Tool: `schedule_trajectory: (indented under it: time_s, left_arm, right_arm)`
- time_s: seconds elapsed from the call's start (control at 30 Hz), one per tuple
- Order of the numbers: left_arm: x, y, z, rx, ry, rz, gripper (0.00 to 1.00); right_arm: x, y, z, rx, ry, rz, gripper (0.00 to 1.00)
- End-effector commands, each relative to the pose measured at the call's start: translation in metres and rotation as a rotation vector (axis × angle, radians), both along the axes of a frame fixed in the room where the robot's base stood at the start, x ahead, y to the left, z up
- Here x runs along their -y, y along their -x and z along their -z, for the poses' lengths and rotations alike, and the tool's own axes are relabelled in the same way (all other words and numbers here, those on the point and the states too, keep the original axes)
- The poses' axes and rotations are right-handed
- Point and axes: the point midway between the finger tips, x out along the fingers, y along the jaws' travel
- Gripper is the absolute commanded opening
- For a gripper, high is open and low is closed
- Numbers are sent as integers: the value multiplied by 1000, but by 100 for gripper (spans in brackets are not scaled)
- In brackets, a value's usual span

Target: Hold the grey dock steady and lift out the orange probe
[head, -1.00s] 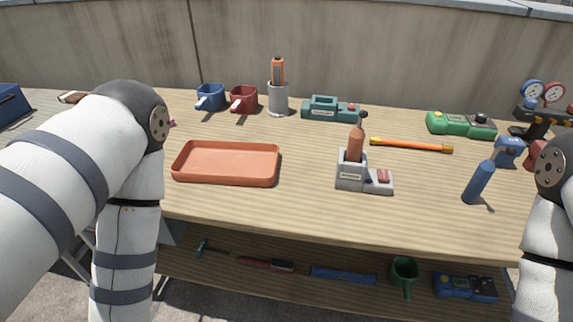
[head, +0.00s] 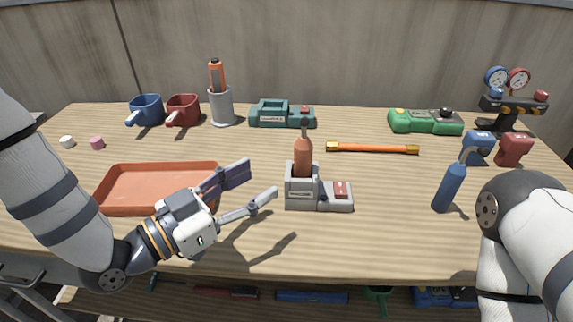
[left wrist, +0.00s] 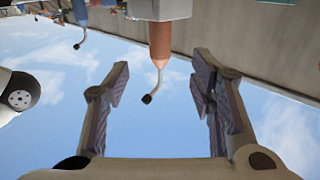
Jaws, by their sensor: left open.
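The grey dock (head: 301,190) stands on the table at the middle of the head view. The orange probe (head: 303,157) stands upright in its socket, with a dark bent tip on top. My left gripper (head: 262,181) is open and empty, to the left of the dock and apart from it, fingers pointing toward it. In the left wrist view the picture is upside down: the probe (left wrist: 160,40) hangs from the dock (left wrist: 160,9) at the top, between the open fingers' directions but beyond them. My right gripper is out of view; only part of that arm shows.
An orange tray (head: 125,208) lies behind my left gripper. A teal dock (head: 268,119), a yellow-ended orange bar (head: 372,149) and a blue bottle-like tool (head: 450,187) surround the grey dock. A grey cup (head: 222,107) holds another orange tool. The table front is clear.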

Motion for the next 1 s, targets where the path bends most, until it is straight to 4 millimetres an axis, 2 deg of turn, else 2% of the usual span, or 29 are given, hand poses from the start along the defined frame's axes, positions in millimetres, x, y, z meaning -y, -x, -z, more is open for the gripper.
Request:
schedule_trajectory:
  time_s: [0.13,0.23,0.5,0.63,0.8,1.0]
  left_arm:
    - [2,-2,1,-3,-1,0,51]
    - [12,-11,2,-2,-2,2,51]
    - [58,-58,4,-5,-2,1,51]
    - [74,-74,3,-5,-2,1,51]
    - [84,-85,3,-6,-2,-1,51]
    - [85,-86,2,-6,-2,-1,51]
  right_arm:
    - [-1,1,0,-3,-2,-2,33]
    - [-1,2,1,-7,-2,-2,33]
    - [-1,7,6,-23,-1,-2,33]
    - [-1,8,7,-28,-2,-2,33]
    - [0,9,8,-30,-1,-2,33]
    - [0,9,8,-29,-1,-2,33]
